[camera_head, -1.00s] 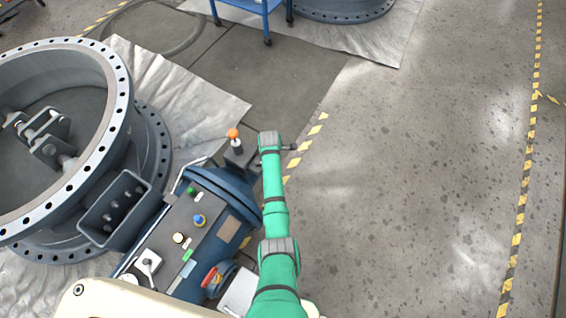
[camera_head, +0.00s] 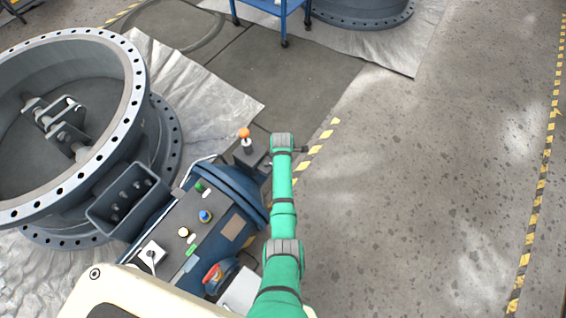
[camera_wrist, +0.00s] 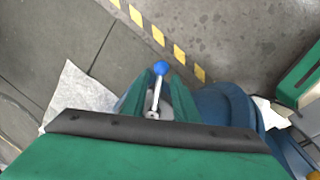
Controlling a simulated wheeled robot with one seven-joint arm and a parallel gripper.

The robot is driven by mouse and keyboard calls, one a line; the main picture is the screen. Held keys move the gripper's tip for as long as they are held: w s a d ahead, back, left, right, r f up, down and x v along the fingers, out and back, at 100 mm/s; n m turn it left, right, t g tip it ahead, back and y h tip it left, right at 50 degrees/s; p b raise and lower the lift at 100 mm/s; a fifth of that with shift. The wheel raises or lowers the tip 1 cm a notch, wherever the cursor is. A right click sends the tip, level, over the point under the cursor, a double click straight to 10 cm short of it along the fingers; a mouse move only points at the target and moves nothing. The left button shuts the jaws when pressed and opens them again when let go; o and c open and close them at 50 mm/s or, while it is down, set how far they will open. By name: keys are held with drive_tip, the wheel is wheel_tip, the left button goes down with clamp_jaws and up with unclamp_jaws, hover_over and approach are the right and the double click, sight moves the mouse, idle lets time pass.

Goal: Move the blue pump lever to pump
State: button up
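The blue pump lever shows in the wrist view as a metal rod with a blue ball knob (camera_wrist: 160,68), rising from a round metal base. In the head view I cannot make it out; my arm covers that area. My gripper (camera_wrist: 159,96) shows in the wrist view as two green fingers, apart, on either side of the rod. The ball knob shows past the fingertips. I see no clear contact between fingers and rod. In the head view my green arm reaches over the blue machine's right side, and its end (camera_head: 282,142) hides the fingers.
The blue machine (camera_head: 235,190) has a panel with a blue button (camera_head: 205,216) and an orange-knobbed lever (camera_head: 244,133) left of my arm's end. A large flanged valve ring (camera_head: 125,130) stands at left. Open floor (camera_head: 420,200) lies at right.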

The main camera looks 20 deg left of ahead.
drive_tip(key=shift+r, duration=0.15)
wheel_tip(320, 180, up, 10)
drive_tip(key=s, duration=0.2)
drive_tip(key=shift+d+r, duration=0.15)
drive_tip(key=shift+d, duration=0.15)
idle(0.4)
drive_tip(key=s+d+f+m+t+y, duration=0.1)
drive_tip(key=s+d+f+m+t, duration=0.35)
drive_tip(key=s, duration=0.55)
drive_tip(key=s+d+m+t, duration=0.2)
drive_tip(key=s+d+m, duration=0.3)
drive_tip(key=s, duration=0.5)
drive_tip(key=s+d+r+m+t, duration=0.2)
drive_tip(key=s+r, duration=0.4)
drive_tip(key=r, duration=0.3)
drive_tip(key=s+d+r+m+t+h, duration=0.1)
drive_tip(key=s+d+r+m, duration=0.3)
drive_tip(key=r, duration=0.5)
drive_tip(key=s+d+r+m+t, duration=0.3)
drive_tip(key=s+r+m, duration=0.2)
drive_tip(key=s+r, duration=0.3)
wheel_tip(320, 180, up, 2)
drive_tip(key=shift+r+t+h, duration=0.1)
drive_tip(key=shift+t+h, duration=0.2)
drive_tip(key=shift+t, duration=0.05)
